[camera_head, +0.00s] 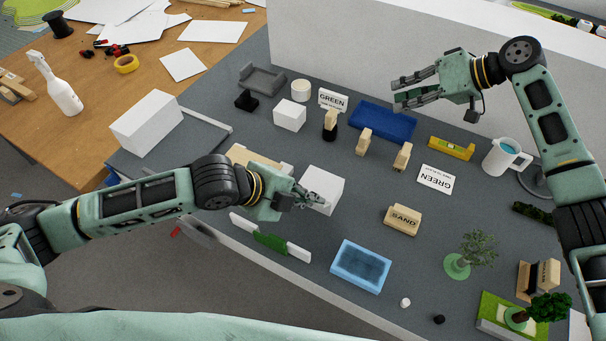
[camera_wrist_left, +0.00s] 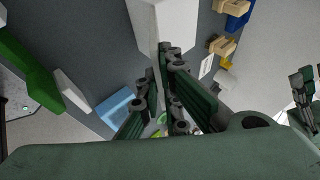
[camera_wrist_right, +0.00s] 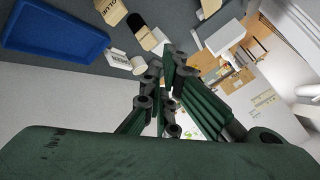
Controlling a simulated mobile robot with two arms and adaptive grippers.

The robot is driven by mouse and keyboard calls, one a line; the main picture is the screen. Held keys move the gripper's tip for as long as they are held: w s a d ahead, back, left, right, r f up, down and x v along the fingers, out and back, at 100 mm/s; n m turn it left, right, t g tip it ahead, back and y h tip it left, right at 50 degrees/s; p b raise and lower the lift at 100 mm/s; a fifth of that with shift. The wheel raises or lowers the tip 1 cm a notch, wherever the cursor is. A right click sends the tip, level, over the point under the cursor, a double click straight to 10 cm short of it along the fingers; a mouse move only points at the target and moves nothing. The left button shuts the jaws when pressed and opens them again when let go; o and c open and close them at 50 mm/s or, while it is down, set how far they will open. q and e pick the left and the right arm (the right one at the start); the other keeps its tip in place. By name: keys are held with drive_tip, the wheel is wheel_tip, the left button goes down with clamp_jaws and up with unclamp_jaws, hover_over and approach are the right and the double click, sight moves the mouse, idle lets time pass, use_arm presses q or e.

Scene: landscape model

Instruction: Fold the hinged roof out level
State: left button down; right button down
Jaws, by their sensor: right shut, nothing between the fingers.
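I cannot clearly pick out a hinged roof or its hinge line. A plain white block (camera_head: 327,183) stands on the grey table by my left gripper (camera_head: 313,198). In the left wrist view the white block (camera_wrist_left: 163,22) is just beyond the fingertips (camera_wrist_left: 158,62); I cannot tell if they touch it. The left fingers lie close together, and whether they are shut is unclear. My right gripper (camera_head: 399,91) is shut and empty, raised over the back of the table near the blue tray (camera_head: 380,124). The right wrist view shows its fingers (camera_wrist_right: 160,72) and the blue tray (camera_wrist_right: 60,35).
Around the white block stand a beige piece (camera_head: 243,154), a green-and-white strip (camera_head: 268,241), a blue tub (camera_head: 360,267) and a SAND block (camera_head: 402,220). A mug (camera_head: 503,158) and model trees (camera_head: 470,250) stand on the right. A pale wall (camera_head: 350,50) rises behind.

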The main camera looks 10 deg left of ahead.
drive_tip(key=s+a+r+n+g+h, duration=0.1)
drive_tip(key=s+a+n+g+h, duration=0.4)
drive_tip(key=s+a+n, duration=0.75)
drive_tip(key=s+a+f, duration=0.2)
drive_tip(key=f, duration=0.1)
drive_tip(key=s+a+f+m, duration=0.1)
drive_tip(key=s+a+f, duration=0.1)
drive_tip(key=f, duration=0.1)
drive_tip(key=s+a+f+m, duration=0.1)
drive_tip(key=a+f, duration=0.2)
drive_tip(key=f, duration=0.1)
drive_tip(key=shift+s+f+m, duration=0.1)
drive_tip(key=shift+s+m, duration=0.15)
drive_tip(key=shift+s, duration=0.15)
drive_tip(key=shift+s+a+f, duration=0.15)
drive_tip(key=shift+s+f, duration=0.25)
drive_tip(key=shift+s, duration=0.05)
drive_tip(key=shift+s, duration=0.1)
